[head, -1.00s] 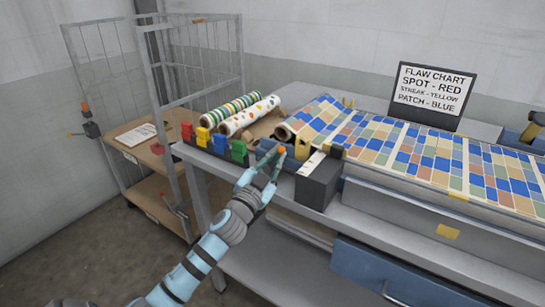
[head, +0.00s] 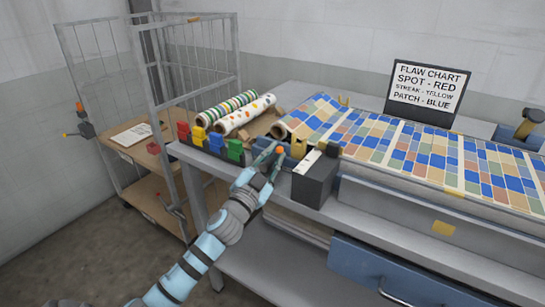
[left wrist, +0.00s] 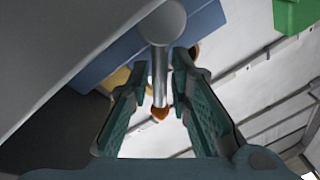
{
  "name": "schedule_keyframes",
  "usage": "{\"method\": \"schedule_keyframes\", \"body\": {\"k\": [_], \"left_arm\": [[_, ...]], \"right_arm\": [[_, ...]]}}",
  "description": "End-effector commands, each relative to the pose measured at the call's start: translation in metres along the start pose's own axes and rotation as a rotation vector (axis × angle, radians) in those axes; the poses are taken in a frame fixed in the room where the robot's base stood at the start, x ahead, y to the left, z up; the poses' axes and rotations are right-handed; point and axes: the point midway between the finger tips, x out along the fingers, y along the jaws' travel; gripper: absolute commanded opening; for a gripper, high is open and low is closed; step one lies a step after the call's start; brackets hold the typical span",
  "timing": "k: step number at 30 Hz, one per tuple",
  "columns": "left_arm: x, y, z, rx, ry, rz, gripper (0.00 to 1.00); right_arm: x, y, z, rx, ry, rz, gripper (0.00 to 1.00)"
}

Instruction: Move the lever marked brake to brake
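A lever with an orange tip (head: 280,150) stands at the front edge of the grey bench, left of a dark box. My left gripper (head: 271,158) is at this lever. In the left wrist view a metal rod with an orange end (left wrist: 160,113) lies between the two fingers of my left gripper (left wrist: 161,85). The fingers are apart, with gaps visible on both sides of the rod. I cannot read any brake marking, and the fingers partly hide the lever's base in the head view. My right gripper is not in view.
Red, yellow, blue and green clips (head: 217,143) line the bench edge to the left. A dark box (head: 315,182) stands close on the right. Patterned sheet (head: 400,145) covers the press. A wire cage cart (head: 150,90) stands at left. A flaw chart (head: 426,88) stands behind.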

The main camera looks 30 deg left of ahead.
Motion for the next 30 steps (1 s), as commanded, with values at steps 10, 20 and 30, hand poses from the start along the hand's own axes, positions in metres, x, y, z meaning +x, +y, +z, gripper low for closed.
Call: {"method": "schedule_keyframes", "body": {"k": [10,20,30], "left_arm": [[-0.054,0.001,0.001,0.006,-0.002,0.005,0.19],[-0.119,0.0,0.0,0.002,-0.001,0.002,0.19],[-0.119,-0.004,-0.006,0.0,-0.003,0.002,0.01]], "right_arm": [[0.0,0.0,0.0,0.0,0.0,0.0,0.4],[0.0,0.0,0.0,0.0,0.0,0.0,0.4],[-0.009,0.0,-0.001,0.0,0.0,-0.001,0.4]]}}
